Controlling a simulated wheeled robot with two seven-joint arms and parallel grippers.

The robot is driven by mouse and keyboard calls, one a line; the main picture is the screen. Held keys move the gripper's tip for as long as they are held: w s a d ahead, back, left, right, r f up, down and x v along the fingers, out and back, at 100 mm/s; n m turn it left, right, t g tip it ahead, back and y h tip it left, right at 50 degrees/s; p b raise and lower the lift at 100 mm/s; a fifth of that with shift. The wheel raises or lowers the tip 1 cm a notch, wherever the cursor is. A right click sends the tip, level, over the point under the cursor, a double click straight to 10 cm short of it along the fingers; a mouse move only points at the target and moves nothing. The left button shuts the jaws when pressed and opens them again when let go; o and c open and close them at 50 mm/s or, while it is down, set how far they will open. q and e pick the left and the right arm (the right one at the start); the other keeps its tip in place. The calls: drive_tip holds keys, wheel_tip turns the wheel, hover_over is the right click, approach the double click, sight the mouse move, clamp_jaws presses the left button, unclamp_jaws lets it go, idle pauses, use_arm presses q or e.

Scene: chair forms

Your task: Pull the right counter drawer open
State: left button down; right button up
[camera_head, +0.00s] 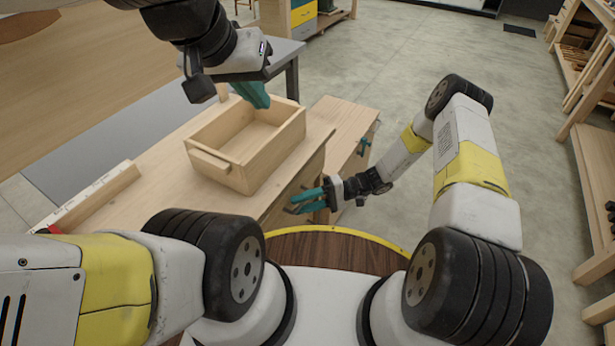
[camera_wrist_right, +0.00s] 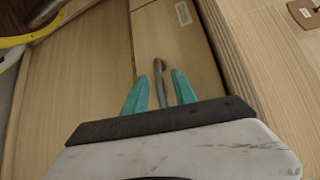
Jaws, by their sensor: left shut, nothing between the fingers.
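The right counter drawer's pale wooden front (camera_wrist_right: 172,35) shows in the right wrist view, with a grey metal bar handle (camera_wrist_right: 159,80) on it. The front looks about flush with the wood beside it. My right gripper (camera_wrist_right: 161,88) is open, with its teal fingers on either side of the handle and a small gap showing at each side. In the head view my right gripper (camera_head: 297,202) is at the counter's front face, low down; the handle there is mostly hidden. My left gripper (camera_head: 263,104) is shut and empty above the far rim of a wooden box.
The open wooden box (camera_head: 209,160) stands empty on the counter top (camera_head: 160,185). A lower wooden cabinet (camera_head: 335,122) with a teal item (camera_head: 364,147) on its face is to the right. Shelving (camera_head: 595,190) stands far right. Floor (camera_head: 450,50) between is clear.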

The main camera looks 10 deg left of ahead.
clamp_jaws()
idle(1.4)
